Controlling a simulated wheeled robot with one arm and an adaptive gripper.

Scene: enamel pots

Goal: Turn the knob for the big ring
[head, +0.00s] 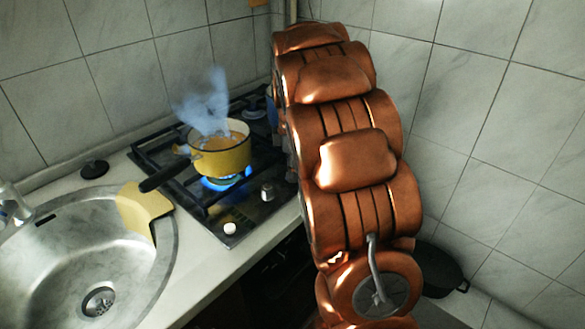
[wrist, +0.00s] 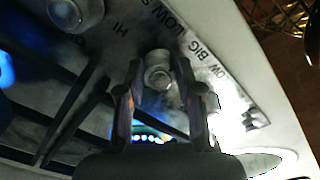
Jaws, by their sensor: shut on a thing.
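In the wrist view my gripper (wrist: 159,75) has its two fingers shut on a small grey round knob (wrist: 157,58). The lettering "BIG" (wrist: 200,55) is printed on the panel right beside this knob. A second, larger-looking knob (wrist: 72,12) sits at the top left, with "HI" and "LOW" marks between the two. In the head view my arm hides the gripper and the held knob. Two knobs show there on the stove's front edge: a silver one (head: 268,190) and a white one (head: 230,228).
A yellow pot (head: 220,150) steams over a lit blue flame (head: 222,182) on the black hob (head: 195,195), its dark handle pointing left. A steel sink (head: 80,250) with a yellow cloth (head: 143,208) is at left. A dark pan (head: 440,270) is behind my arm at right.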

